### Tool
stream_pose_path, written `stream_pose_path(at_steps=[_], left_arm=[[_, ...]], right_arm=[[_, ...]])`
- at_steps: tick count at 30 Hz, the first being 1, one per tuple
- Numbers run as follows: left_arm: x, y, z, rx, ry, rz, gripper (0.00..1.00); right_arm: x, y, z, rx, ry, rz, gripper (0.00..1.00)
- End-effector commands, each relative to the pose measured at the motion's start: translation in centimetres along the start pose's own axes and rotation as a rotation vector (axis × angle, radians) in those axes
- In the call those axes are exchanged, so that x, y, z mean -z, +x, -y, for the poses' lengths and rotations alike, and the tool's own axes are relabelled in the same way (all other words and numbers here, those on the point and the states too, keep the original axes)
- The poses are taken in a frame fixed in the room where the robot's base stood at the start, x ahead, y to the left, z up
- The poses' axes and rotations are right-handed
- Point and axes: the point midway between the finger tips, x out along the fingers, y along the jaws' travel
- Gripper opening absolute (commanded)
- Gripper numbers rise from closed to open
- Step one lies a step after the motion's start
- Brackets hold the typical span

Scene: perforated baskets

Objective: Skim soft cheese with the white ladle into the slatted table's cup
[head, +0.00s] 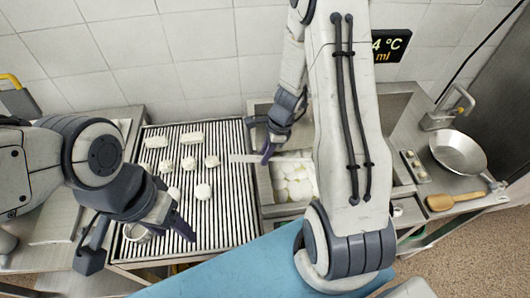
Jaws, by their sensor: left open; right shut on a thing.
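The slatted table (228,215) stands left of centre with several white cheese pieces (203,191) on its bars. A metal cup (137,233) sits near its front left corner. My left gripper (136,241) is open, with its fingers on either side of the cup; contact is not clear. White soft cheese (293,182) lies in a steel basin right of the slatted table. My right gripper (266,141) is shut above the basin's left edge. A pale flat bar (262,158), apparently part of the white ladle, extends beneath it. The ladle's bowl cannot be made out.
My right arm hides the basin's right part. A steel pan (458,152), a wooden-coloured paddle (455,200) and a small control strip (414,166) are on the right counter. A tap (449,108) stands behind. A tiled wall closes the back.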

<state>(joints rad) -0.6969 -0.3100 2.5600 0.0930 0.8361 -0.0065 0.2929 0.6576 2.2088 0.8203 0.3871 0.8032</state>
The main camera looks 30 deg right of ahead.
Motion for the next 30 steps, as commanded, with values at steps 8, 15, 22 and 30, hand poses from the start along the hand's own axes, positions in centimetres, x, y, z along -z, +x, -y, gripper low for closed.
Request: stream_pose_path(at_steps=[8, 15, 22, 30], left_arm=[[0.1, -2.7, -0.2, 0.000, 0.000, 0.000, 0.60], [0.2, -4.6, -0.3, 0.000, 0.000, 0.000, 0.60], [0.3, -6.4, -0.5, 0.000, -0.002, 0.000, 0.60], [0.4, -7.0, -0.5, 0.000, -0.003, 0.000, 0.60]], right_arm=[[-0.6, -2.0, 0.0, 0.000, 0.000, -0.021, 0.00], [-1.0, -3.3, 0.0, 0.000, 0.000, -0.040, 0.00], [-1.3, -4.5, 0.0, 0.000, 0.000, -0.056, 0.00], [-1.4, -4.8, 0.0, 0.001, 0.000, -0.066, 0.00]])
